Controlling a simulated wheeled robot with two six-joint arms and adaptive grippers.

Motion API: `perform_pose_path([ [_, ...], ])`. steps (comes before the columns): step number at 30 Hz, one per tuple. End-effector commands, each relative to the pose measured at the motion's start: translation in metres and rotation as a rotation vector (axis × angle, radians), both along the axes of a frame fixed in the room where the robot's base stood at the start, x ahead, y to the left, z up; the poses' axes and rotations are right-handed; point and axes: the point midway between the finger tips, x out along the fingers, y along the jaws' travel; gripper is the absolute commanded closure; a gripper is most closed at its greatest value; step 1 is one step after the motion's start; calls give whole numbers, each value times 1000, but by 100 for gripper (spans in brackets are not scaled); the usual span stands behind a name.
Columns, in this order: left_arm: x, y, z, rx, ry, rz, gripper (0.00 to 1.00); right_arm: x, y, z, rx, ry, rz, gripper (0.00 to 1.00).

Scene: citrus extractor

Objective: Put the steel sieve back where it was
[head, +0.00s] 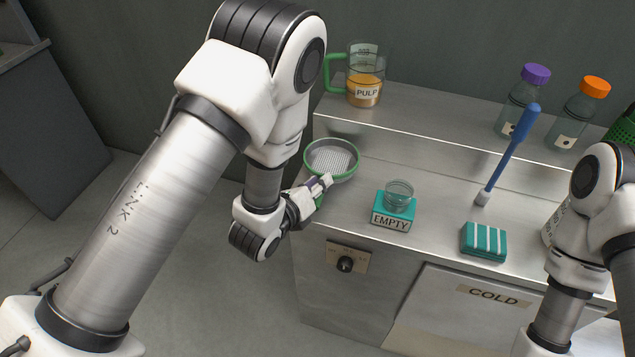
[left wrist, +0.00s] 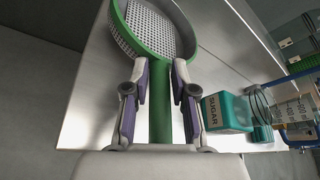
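The steel sieve (head: 332,158) has a green rim, a mesh bowl and a green handle. In the head view it is at the left end of the steel counter; I cannot tell whether it rests on the counter or hangs just above it. My left gripper (head: 322,184) is at its handle. In the left wrist view the sieve's mesh (left wrist: 152,28) is ahead of the fingers, and the left gripper (left wrist: 160,68) has one finger along each side of the handle, closed on it. My right gripper is out of view; only the right arm shows.
A teal block (head: 392,217) marked EMPTY carries a small glass (head: 399,195). A PULP jug (head: 365,78) and two bottles (head: 520,98) (head: 578,112) stand on the rear shelf.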

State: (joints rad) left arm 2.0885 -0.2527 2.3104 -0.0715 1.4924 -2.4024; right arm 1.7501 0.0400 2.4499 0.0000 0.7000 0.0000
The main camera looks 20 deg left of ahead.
Motion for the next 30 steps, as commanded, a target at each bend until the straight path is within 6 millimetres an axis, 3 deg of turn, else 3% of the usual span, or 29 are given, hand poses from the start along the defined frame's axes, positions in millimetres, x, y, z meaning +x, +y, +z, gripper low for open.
perform_pose_path([
  [12, -5, 1, 1, 0, 2, 0, 53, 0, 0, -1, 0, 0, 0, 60],
  [16, -24, 6, 6, 1, 3, 0, 53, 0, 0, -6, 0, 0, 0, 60],
  [20, -57, 15, 20, 0, 6, 0, 53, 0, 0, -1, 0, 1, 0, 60],
  [21, -61, 16, 31, -2, 7, 0, 53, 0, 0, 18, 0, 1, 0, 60],
  [24, -73, 19, 37, -3, 10, -1, 53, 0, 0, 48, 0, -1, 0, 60],
  [30, -99, 26, 42, -1, 7, 0, 53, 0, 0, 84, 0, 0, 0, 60],
])
